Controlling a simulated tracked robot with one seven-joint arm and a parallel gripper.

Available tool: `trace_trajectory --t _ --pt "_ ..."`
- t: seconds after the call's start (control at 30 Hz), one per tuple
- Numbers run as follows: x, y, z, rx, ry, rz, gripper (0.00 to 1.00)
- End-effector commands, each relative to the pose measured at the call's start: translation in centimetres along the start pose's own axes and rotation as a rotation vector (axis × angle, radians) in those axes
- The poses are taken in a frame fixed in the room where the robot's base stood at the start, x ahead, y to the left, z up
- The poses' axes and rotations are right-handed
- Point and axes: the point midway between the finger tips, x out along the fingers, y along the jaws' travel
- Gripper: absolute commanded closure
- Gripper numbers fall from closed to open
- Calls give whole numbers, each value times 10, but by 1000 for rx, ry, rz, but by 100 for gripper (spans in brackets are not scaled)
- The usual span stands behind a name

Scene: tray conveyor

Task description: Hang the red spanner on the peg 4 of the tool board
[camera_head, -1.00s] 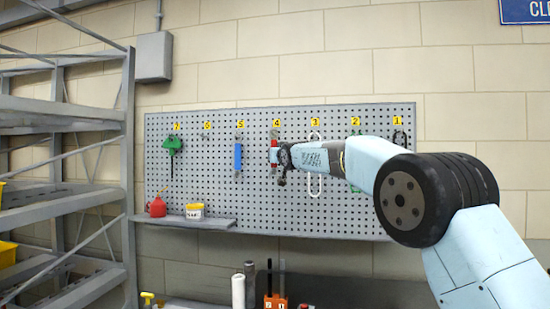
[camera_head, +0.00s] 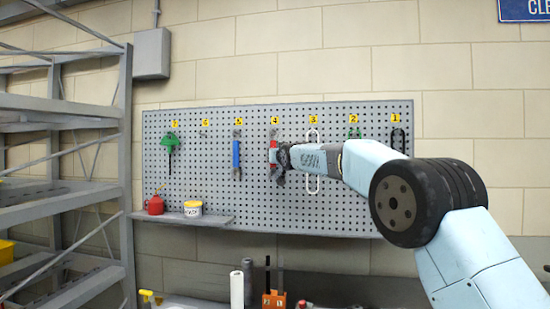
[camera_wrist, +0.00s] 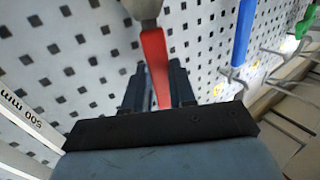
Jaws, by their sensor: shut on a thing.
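The red spanner (camera_head: 272,152) is upright in front of the tool board (camera_head: 215,205), just below the yellow label 4 (camera_head: 275,121). My gripper (camera_head: 277,157) is shut on the spanner around its middle. In the wrist view, the spanner's red handle (camera_wrist: 154,60) lies between the dark fingers (camera_wrist: 155,85), and its grey head runs out of the top edge. Peg 4 is hidden behind the spanner's head, and I cannot tell whether the spanner hangs on it.
To the left hang a blue-handled tool (camera_head: 237,155) under 5 and a green tool (camera_head: 170,142) under 7. A white tool (camera_head: 313,183) hangs under 3, partly behind my arm. A shelf (camera_head: 185,219) below holds a red can (camera_head: 155,205) and a tub (camera_head: 193,208).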

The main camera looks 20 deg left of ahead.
Motion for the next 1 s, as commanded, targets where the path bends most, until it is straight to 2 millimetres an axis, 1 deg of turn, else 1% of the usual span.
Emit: trace_trajectory --t 0.13,0.17,0.4,0.47,0.77,0.87,1.0 --pt "0 0 -1 0 1 0 100" --pt "0 0 -1 0 1 0 73" --pt "0 0 0 0 1 0 50" --pt "0 0 0 0 0 0 45" --pt "-2 0 0 0 -1 0 45" --pt "-7 0 -1 0 0 0 45" --pt "-20 0 -1 0 0 0 45"
